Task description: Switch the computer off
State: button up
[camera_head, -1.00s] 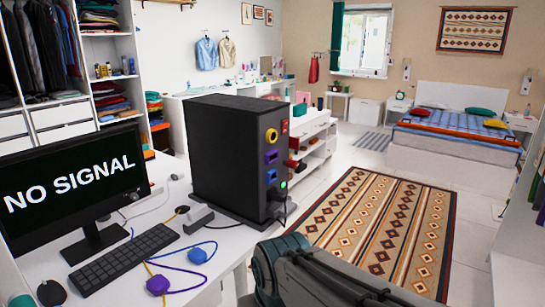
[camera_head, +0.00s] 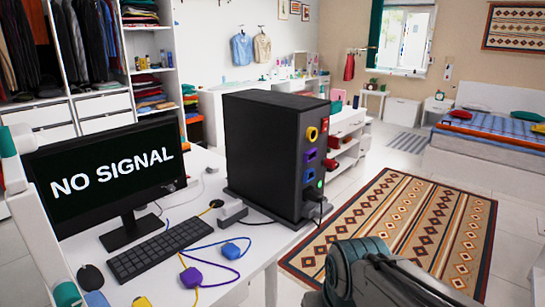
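The black computer tower (camera_head: 255,145) stands upright on the white desk. Its narrow front-right side carries a red switch (camera_head: 325,126) at the top, then yellow, purple and blue ports below. A small green light (camera_head: 320,183) glows low on that side, above a black plug (camera_head: 315,202) with a cable. The monitor (camera_head: 110,175) to its left reads "NO SIGNAL". A grey and dark arm-like part, seemingly mine, shows at the bottom right, in front of the tower. No gripper fingers can be made out.
A keyboard (camera_head: 160,248), a purple plug (camera_head: 191,277), a blue plug (camera_head: 229,251) and loose cables lie on the desk. A white thing with teal joints (camera_head: 12,155) stands at the left edge. The patterned rug (camera_head: 400,225) covers open floor to the right.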

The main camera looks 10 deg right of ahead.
aim_at(325, 121)
jog(key=z, duration=0.2)
jog(key=i, duration=0.8)
jog(key=z, duration=0.75)
